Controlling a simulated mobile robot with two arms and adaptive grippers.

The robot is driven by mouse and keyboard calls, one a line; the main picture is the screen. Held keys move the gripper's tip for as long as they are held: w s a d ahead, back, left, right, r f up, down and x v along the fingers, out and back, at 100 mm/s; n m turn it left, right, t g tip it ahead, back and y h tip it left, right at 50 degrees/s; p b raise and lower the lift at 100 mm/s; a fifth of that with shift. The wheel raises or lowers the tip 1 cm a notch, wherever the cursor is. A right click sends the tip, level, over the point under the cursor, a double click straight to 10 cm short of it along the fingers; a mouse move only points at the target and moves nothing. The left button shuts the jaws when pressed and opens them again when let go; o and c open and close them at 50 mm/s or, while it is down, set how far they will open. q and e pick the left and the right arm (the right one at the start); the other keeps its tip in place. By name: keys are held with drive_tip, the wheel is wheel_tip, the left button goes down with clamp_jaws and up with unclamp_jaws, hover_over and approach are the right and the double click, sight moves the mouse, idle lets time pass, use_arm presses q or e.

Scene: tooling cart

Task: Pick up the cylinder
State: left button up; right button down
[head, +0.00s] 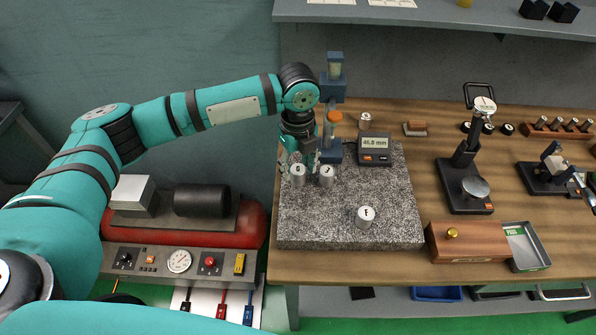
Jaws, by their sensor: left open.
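Three small silver cylinders with lettered tops stand upright on the speckled granite plate (340,236). One cylinder (298,175) is at the plate's left, a second cylinder (327,177) is just right of it, and a third cylinder, marked F (367,217), stands apart nearer the front. My left gripper (298,160) points down, open, at the two rear cylinders. Its fingers are small and partly merge with the background, so I cannot tell whether they touch a cylinder. My right gripper is not in view.
A blue gauge stand (335,85) rises close beside my left gripper, with a digital readout (375,148) to its right. A black dial-gauge stand (465,185), a wooden box (467,242) and a metal tray (525,247) stand farther right. The plate's front right is clear.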

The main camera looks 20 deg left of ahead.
sight(298, 169)
use_arm(q)
drive_tip(key=shift+f, duration=1.75)
clamp_jaws()
drive_tip(key=shift+r, duration=0.15)
